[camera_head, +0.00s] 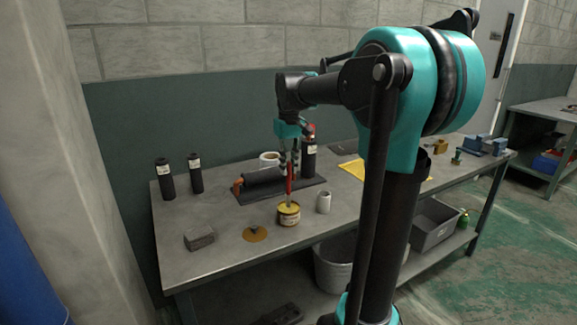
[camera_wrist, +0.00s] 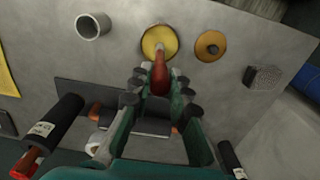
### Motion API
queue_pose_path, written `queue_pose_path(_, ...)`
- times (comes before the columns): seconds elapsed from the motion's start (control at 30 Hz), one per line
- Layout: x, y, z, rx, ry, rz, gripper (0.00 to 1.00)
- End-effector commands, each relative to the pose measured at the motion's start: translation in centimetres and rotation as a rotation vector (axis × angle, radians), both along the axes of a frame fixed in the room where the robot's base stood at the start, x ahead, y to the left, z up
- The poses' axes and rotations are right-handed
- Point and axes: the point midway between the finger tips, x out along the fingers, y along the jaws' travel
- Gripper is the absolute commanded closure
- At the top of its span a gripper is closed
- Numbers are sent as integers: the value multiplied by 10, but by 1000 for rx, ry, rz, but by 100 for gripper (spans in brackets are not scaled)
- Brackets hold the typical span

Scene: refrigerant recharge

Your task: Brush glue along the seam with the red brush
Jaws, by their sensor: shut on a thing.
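My gripper (camera_head: 289,160) is shut on the red brush (camera_head: 289,181), which it holds upright with the tip pointing down. In the wrist view the brush's red handle (camera_wrist: 159,76) sits between the fingers. The brush's lower end reaches down into the mouth of the yellow glue tin (camera_head: 289,215); the tin also shows in the wrist view (camera_wrist: 150,46). I cannot tell how deep the tip is. Behind the tin, a dark mat (camera_head: 307,192) bears a black insulated pipe (camera_head: 262,175) with orange ends. The seam itself cannot be made out.
A round yellow lid (camera_head: 255,234) and a grey block (camera_head: 200,238) lie to the left. Black rolls (camera_head: 165,180) stand at the back left. A yellow cloth (camera_head: 353,171) lies at the right.

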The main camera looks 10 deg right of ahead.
Motion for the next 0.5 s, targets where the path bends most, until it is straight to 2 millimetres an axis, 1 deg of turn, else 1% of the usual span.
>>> queue_pose_path(0.5,0,0,-6,0,0,0,100)
